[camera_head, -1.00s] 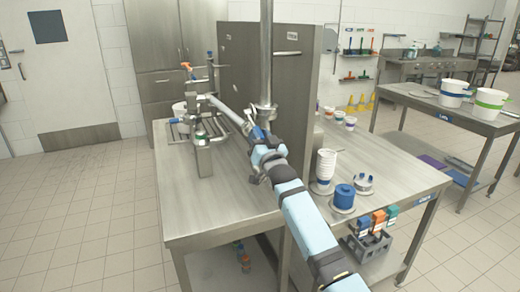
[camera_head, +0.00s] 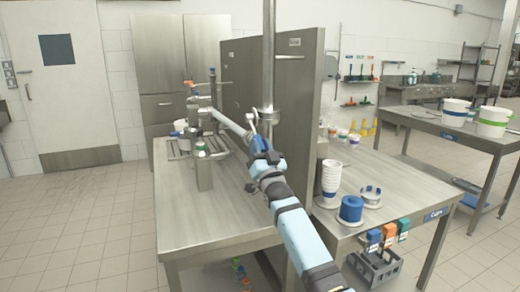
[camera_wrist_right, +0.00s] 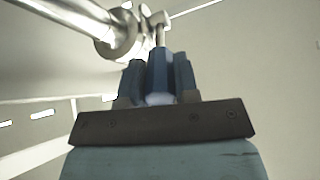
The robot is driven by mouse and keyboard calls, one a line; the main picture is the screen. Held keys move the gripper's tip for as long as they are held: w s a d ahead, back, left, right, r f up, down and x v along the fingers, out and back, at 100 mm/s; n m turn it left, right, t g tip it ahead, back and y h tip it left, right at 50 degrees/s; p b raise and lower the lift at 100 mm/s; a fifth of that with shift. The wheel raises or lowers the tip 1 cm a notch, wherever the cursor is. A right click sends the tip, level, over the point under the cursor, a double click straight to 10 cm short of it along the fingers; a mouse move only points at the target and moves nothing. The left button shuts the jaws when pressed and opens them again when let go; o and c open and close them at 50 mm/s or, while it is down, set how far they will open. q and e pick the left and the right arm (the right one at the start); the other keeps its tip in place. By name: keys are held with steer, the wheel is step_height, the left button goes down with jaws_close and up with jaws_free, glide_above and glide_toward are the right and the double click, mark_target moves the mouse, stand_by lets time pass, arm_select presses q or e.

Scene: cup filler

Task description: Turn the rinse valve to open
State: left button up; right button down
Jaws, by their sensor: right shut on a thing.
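The rinse valve (camera_head: 268,117) is a metal fitting on the upright steel pipe beside the divider panel. In the right wrist view its round metal body (camera_wrist_right: 120,38) fills the top, with a small lever stem (camera_wrist_right: 160,32) to its right. My right gripper (camera_head: 258,142) is at the valve, just below and left of the pipe fitting. My left gripper is not in view.
A horizontal metal pipe (camera_head: 230,122) runs left from the valve to a rack (camera_head: 180,152) with fittings. The divider panel (camera_head: 302,110) stands close on the right. The left tabletop's front (camera_head: 215,225) is clear.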

steer(key=c, duration=0.9)
jaws_free()
steer(key=shift+o, duration=0.2)
steer(key=v, duration=1.3)
steer(key=shift+s+f, duration=0.15)
steer(key=shift+s, duration=0.2)
steer(key=shift+d, duration=0.1)
